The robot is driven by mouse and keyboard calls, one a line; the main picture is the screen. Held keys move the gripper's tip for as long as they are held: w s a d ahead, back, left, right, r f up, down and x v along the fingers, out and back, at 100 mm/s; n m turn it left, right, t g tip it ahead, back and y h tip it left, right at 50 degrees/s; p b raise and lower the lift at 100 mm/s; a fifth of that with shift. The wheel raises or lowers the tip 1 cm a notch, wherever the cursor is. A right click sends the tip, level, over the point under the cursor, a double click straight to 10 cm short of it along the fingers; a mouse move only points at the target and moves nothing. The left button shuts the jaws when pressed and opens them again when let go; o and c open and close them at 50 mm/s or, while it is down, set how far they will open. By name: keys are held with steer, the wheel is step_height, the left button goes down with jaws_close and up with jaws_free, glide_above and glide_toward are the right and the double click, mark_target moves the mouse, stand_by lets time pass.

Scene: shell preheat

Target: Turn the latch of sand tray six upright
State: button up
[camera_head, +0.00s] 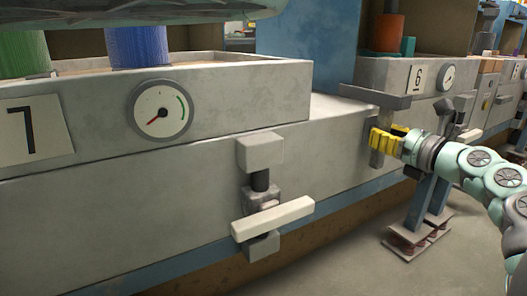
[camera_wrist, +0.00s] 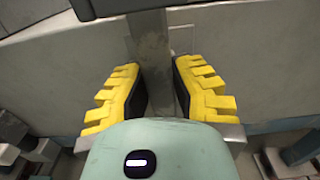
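Sand tray six is the grey box with the 6 plate (camera_head: 415,80) and a small dial, at the right in the head view. A latch with a pale, slanted handle (camera_head: 468,136) shows beyond my wrist, partly hidden by my arm. My gripper (camera_head: 386,140) is in front of a grey upright bar (camera_head: 377,157) below a horizontal grey bar (camera_head: 372,94) at the tray's left end. In the wrist view, the yellow fingers (camera_wrist: 160,92) stand either side of the upright bar (camera_wrist: 153,45). A narrow gap shows at the right finger; contact at the left is unclear.
A nearer tray (camera_head: 220,105) with a 7 plate (camera_head: 33,130) and a dial (camera_head: 160,110) fills the left. Its latch has a pale, nearly level handle (camera_head: 272,218). A blue stand (camera_head: 428,200) rises from the floor below my gripper. Open floor lies at the lower right.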

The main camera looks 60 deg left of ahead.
steer(key=o, duration=0.5)
steer(key=shift+a, duration=0.3)
steer(key=shift+d, duration=0.15)
steer(key=s+d, duration=0.1)
steer(key=d, duration=1.1)
steer(key=shift+r, duration=0.1)
